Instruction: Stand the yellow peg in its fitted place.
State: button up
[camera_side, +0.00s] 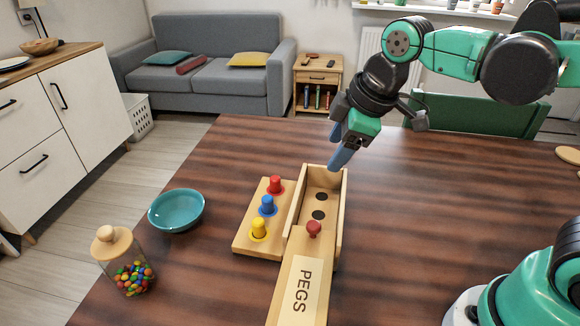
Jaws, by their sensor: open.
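The yellow peg (259,228) stands upright on a low wooden board (246,240), inside a yellow ring. The blue peg (267,204) and red peg (276,184) stand behind it in rings of their own colours. A wooden box (343,198) stands against the board's right side. Its lid (301,283), marked PEGS, has a dark red knob and is slid toward the camera. Two dark round spots (320,205) show on the exposed floor; the rest is hidden under the lid. My gripper (340,156), with blue fingers, is open and empty above the box's far end.
A teal bowl (176,209) and a glass jar of coloured sweets (132,272) stand left of the board. The wooden table (430,215) is clear to the right of the box. A green chair (480,113) stands at its far edge.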

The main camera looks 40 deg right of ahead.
jog(key=s+d+f+m+t, duration=0.2)
jog(key=s+d+m, duration=0.1)
jog(key=m, duration=0.6)
jog(key=shift+s+d+f+m+t+h, duration=0.3)
jog(key=shift+d+m, duration=0.1)
jog(key=shift+d, duration=0.2)
jog(key=shift+a+r, duration=0.1)
